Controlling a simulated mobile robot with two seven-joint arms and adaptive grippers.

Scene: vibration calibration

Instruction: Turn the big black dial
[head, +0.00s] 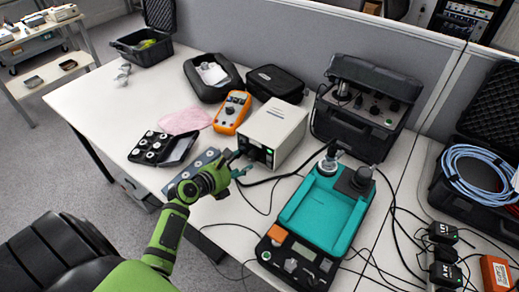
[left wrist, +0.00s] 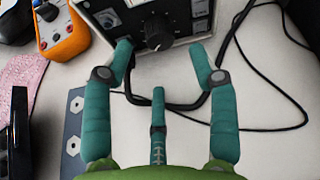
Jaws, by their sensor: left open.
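The big black dial (left wrist: 158,33) is a round knob with a pointer mark on the front of a light grey instrument box (head: 273,130). My left gripper (head: 238,165) is just in front of that box in the head view, where it hides most of the front panel and I cannot make out the dial. In the left wrist view the green fingers of my left gripper (left wrist: 161,62) are spread apart and empty. The dial lies ahead of and between the two outer fingertips, with no visible contact. My right gripper is not in view.
An orange multimeter (head: 232,112) stands left of the box. A grey plate with hex nuts (head: 196,164) lies by my wrist. A black cable (left wrist: 245,70) runs beneath my fingers. A teal device (head: 315,212) stands to the right, and a black case (head: 366,112) behind.

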